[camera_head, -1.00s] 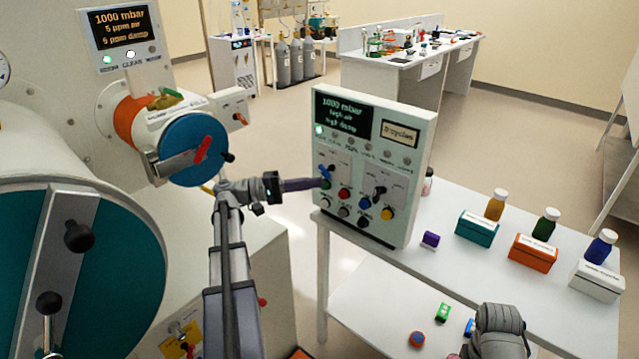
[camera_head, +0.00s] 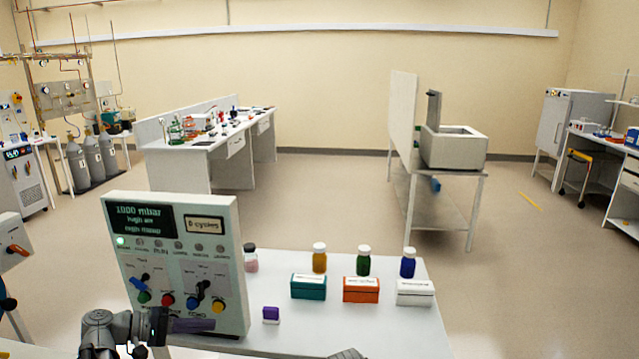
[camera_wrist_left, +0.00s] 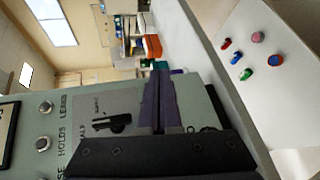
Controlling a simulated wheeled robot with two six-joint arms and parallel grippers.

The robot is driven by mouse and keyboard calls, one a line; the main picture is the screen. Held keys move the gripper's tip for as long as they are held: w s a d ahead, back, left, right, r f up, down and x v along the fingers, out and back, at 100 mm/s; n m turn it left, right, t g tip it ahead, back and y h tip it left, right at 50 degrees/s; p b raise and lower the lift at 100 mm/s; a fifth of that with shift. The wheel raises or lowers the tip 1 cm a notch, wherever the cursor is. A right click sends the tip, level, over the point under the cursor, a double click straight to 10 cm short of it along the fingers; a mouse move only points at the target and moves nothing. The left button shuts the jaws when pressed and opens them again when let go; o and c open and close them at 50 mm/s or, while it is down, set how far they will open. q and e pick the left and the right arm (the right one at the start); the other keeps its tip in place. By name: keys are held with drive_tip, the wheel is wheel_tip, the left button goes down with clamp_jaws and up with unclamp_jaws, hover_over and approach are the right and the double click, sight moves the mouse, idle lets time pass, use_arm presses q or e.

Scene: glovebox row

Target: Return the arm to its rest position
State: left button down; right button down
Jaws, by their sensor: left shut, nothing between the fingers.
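My left gripper (camera_head: 195,325) comes in from the lower left in the head view, in front of the lower part of the control panel (camera_head: 228,300). Its dark purple fingers are together, with nothing held between them. In the left wrist view the shut fingers (camera_wrist_left: 160,105) lie in front of the panel face (camera_wrist_left: 60,135), beside a black switch. I cannot tell whether they touch the panel. Only a small grey part, likely of my right arm, shows at the bottom edge of the head view; the right gripper is out of view.
The white table (camera_head: 380,325) holds teal (camera_head: 308,287), orange (camera_head: 360,290) and white (camera_head: 415,293) boxes, several capped bottles and a small purple block (camera_head: 271,314). Several small coloured pieces lie on a pale surface in the wrist view. Open floor (camera_head: 330,200) lies beyond.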

use_arm(q)
drive_tip(key=s+d+f+m+g+y+p, duration=0.1)
drive_tip(key=s+d+f+m+g+y, duration=0.1)
drive_tip(key=d, duration=0.5)
drive_tip(key=s+d+f+m+g+y, duration=0.2)
drive_tip(key=s+d+f+m+y, duration=0.3)
drive_tip(key=s+d+f+y, duration=0.1)
drive_tip(key=s+d+f+m+g+y+p, duration=0.1)
drive_tip(key=s+d+f+m+g+y, duration=0.1)
drive_tip(key=s+d+y, duration=0.4)
drive_tip(key=s+d+f+m, duration=0.1)
drive_tip(key=s+d+f, duration=0.1)
drive_tip(key=d, duration=0.2)
drive_tip(key=shift+g+p, duration=0.3)
